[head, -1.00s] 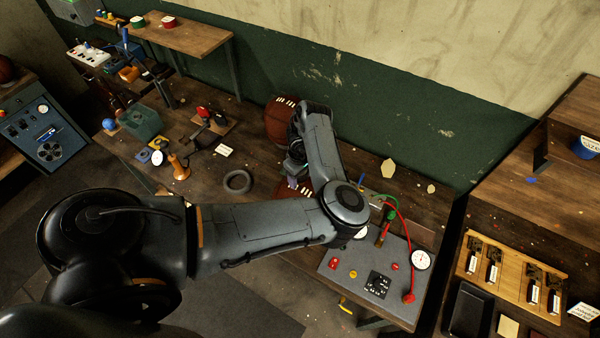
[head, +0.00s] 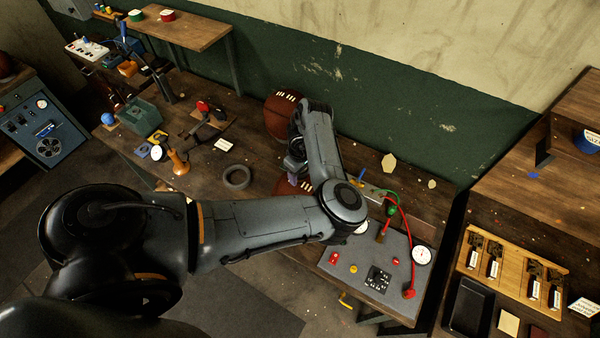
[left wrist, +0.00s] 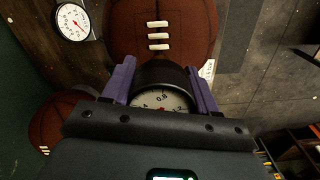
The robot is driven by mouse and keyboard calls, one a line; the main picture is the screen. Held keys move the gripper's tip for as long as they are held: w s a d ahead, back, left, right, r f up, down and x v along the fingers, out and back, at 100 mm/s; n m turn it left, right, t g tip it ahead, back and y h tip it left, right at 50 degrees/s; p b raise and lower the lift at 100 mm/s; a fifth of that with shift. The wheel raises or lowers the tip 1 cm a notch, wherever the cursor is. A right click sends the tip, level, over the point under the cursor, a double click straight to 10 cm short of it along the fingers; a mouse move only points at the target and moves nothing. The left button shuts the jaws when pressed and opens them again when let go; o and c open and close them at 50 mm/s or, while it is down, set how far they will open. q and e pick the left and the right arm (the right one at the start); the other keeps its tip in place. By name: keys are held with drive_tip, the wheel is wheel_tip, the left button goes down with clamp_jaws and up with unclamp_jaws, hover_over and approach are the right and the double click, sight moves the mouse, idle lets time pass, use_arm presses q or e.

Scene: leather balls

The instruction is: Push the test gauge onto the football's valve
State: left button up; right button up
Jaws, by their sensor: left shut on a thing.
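The football (head: 283,188) is brown and lies on the workbench, mostly hidden behind my left arm in the head view. In the left wrist view the football (left wrist: 185,22) fills the top middle, with white laces facing the camera. My left gripper (left wrist: 165,82) has purple fingers shut on the test gauge (left wrist: 162,101), a black round body with a pale dial. The gauge's far end points toward the football below the laces. Whether they touch is hidden, and I cannot make out the valve. In the head view my left gripper (head: 294,177) is largely covered by its wrist.
A second brown ball (head: 279,122) stands behind, close to my left wrist. A grey panel (head: 340,275) with a dial (head: 421,255) and a red hose (head: 407,225) lies to the right. A black ring (head: 237,177) lies left of the football. Bare bench lies between.

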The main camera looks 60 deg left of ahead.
use_arm(q)
drive_tip(key=shift+f+b, duration=0.45)
drive_tip(key=shift+f, duration=0.8)
idle(1.2)
drive_tip(key=o, duration=1.1)
